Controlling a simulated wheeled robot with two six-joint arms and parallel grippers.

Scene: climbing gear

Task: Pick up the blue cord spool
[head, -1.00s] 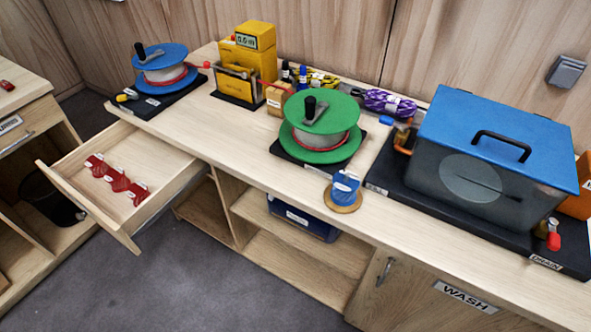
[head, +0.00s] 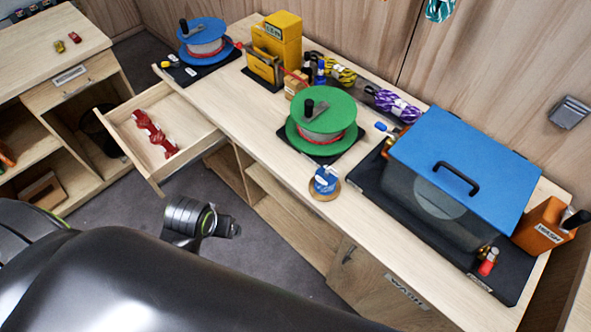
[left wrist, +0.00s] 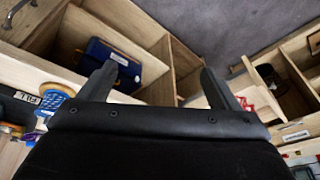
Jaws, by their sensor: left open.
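The blue cord spool (head: 325,181) stands on a round wooden base at the front edge of the long counter, in front of the green reel. It also shows at the left edge of the left wrist view (left wrist: 54,102). My left gripper (left wrist: 158,74) is open and empty, with its two fingers spread in the left wrist view. The spool lies outside the fingers, to their left. In the head view my left arm fills the lower left, and its wrist part is over the floor, left of the spool and apart from it. My right gripper is not in view.
The green reel (head: 321,120) stands just behind the spool. A blue-lidded tank (head: 465,158) on a black mat is to its right. An open drawer (head: 187,117) with red items juts out at the left. Counter space left of the spool is clear.

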